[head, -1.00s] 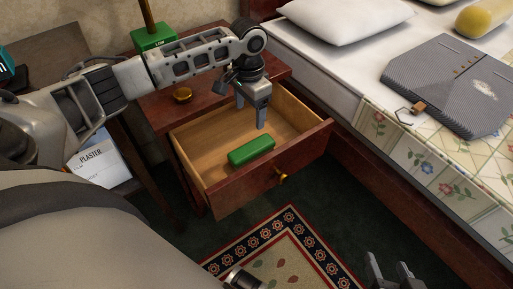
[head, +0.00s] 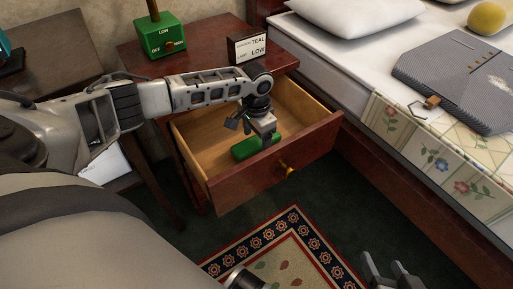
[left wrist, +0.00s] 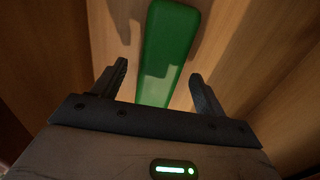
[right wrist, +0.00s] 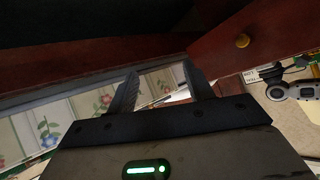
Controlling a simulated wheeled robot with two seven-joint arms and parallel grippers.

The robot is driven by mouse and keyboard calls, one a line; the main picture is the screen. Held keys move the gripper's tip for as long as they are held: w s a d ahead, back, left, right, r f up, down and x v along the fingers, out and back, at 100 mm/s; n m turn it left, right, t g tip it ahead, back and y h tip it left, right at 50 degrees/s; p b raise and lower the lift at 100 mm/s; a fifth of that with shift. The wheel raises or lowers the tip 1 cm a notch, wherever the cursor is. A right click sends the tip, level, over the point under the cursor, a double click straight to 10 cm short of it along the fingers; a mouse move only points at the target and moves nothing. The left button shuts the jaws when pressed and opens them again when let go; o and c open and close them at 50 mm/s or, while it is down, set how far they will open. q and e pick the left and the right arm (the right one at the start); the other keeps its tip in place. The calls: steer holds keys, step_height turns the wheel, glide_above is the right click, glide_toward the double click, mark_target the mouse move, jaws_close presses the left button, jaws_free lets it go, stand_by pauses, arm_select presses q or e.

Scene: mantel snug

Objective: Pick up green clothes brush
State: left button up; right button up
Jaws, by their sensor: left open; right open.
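The green clothes brush (head: 250,149) lies in the open drawer of the nightstand, partly hidden in the head view by my left gripper (head: 264,143). In the left wrist view the brush (left wrist: 168,50) runs lengthwise between the open fingers of my left gripper (left wrist: 160,82). The jaws are apart on either side of it, and I cannot tell whether they touch it. My right gripper (head: 390,275) is open and empty at the bottom right of the head view, low beside the bed. It also shows in the right wrist view (right wrist: 163,85).
The drawer (head: 285,178) has raised wooden walls around the brush. On the nightstand stand a green lamp base (head: 160,38) and a small label box (head: 247,47). The bed (head: 345,70) with a grey folded item (head: 458,80) is at right. A patterned rug (head: 290,245) lies below.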

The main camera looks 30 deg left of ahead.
mark_target(257, 140)
arm_select(q)
steer(key=c, duration=1.1)
steer(key=shift+r+p, duration=0.3)
steer(key=shift+r, duration=0.15)
step_height(257, 140, up, 6)
steer(key=shift+w+r+p, duration=0.1)
steer(key=shift+r+p, duration=0.15)
steer(key=shift+p, duration=0.95)
step_height(257, 140, up, 3)
steer(key=shift+f+p, duration=0.15)
steer(key=shift+p, duration=0.15)
arm_select(e)
steer(key=r, duration=0.1)
steer(key=s+d+r, duration=0.1)
steer(key=r, duration=0.1)
steer(key=shift+d+h, duration=0.15)
steer(key=shift+h, duration=0.15)
